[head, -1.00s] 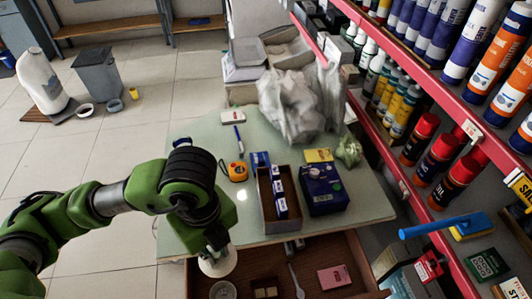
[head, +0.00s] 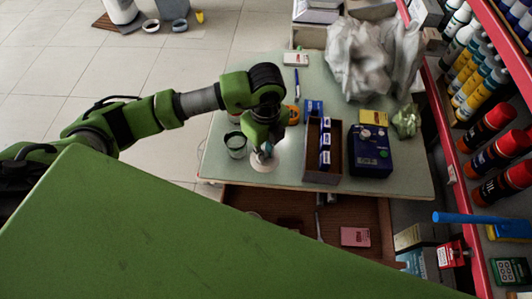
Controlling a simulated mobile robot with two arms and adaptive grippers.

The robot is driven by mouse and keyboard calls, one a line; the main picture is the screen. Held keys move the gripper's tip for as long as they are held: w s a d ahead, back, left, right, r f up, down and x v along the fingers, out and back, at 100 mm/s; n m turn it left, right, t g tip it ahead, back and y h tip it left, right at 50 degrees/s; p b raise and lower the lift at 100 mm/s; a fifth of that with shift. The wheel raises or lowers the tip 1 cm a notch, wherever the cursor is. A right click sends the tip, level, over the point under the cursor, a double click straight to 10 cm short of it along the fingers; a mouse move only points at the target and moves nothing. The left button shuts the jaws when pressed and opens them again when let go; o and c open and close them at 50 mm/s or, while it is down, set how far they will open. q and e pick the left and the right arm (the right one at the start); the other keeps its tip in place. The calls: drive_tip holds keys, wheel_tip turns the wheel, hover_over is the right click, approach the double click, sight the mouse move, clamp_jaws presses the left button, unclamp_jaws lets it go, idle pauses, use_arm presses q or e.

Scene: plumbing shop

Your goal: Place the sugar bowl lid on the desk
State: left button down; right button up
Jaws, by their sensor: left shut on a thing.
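The white, round sugar bowl lid (head: 262,164) is at the front left of the pale green desk (head: 404,178). My left gripper (head: 265,151) is shut on it from above. The lid is over the desktop near its front edge. I cannot tell whether it touches the surface or hovers just above it. The gripper partly hides the lid's top. My right gripper is not in view.
A dark-rimmed cup (head: 236,146) stands just left of the lid. A brown box (head: 323,166) and a dark blue box (head: 370,152) stand to the right. Below, an open drawer (head: 374,240) holds a pink item (head: 355,236). A crumpled grey bag (head: 372,58) lies at the back.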

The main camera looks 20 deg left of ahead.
sight(266, 157)
use_arm(q)
drive_tip(key=shift+w+a+f, duration=0.1)
drive_tip(key=shift+w+f, duration=0.35)
drive_tip(key=shift+f, duration=0.05)
wheel_tip(266, 157, down, 2)
drive_tip(key=shift+f+p, duration=0.15)
drive_tip(key=shift+p, duration=0.4)
drive_tip(key=shift+f, duration=0.5)
drive_tip(key=shift+f, duration=0.1)
drive_tip(key=c, duration=2)
unclamp_jaws()
